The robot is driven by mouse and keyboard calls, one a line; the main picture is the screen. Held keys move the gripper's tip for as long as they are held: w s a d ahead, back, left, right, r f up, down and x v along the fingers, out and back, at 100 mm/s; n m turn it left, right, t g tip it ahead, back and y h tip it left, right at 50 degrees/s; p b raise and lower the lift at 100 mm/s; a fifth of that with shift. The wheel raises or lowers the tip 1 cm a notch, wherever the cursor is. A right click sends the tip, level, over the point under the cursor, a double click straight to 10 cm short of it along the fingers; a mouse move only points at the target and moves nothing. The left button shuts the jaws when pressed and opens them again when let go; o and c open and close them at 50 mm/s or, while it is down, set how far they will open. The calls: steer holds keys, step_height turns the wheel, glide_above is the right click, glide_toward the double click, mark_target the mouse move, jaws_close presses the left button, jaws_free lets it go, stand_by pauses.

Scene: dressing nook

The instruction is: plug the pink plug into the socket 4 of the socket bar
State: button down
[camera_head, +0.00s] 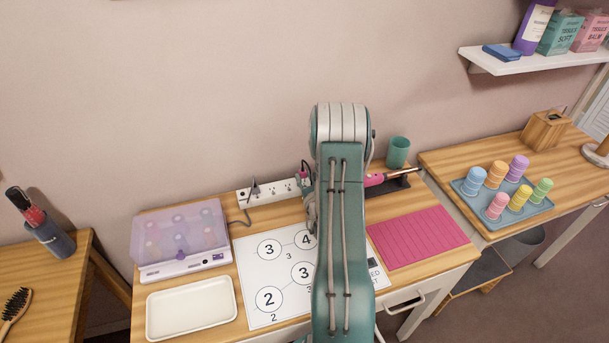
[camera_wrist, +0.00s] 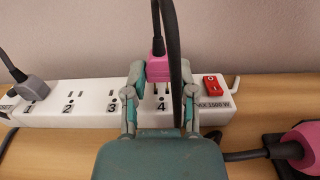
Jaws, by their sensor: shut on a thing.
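The white socket bar (camera_wrist: 92,103) lies along the wall, with sockets numbered 1 to 4. It also shows in the head view (camera_head: 247,197). A grey plug (camera_wrist: 34,89) sits at socket 1; sockets 2 and 3 are empty. My gripper (camera_wrist: 160,76) is shut on the pink plug (camera_wrist: 159,66), one finger on each side. The pink plug is over socket 4 (camera_wrist: 161,98), its dark cord rising from its top. Dark slots or prongs show just below it; I cannot tell whether its prongs are in. In the head view, my arm partly hides the plug (camera_head: 302,176).
A red switch (camera_wrist: 213,86) is at the bar's right end. A pink styling tool (camera_head: 375,180) lies on a dark rest at right, near a green cup (camera_head: 398,151). A purple-lidded box (camera_head: 182,235), white tray (camera_head: 190,309), numbered sheet (camera_head: 253,285) and pink mat (camera_head: 425,236) cover the desk.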

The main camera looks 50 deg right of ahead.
steer(key=shift+f, duration=1)
steer(key=shift+c, duration=1.7)
jaws_free()
steer(key=v, duration=1.2)
steer(key=shift+r, duration=0.1)
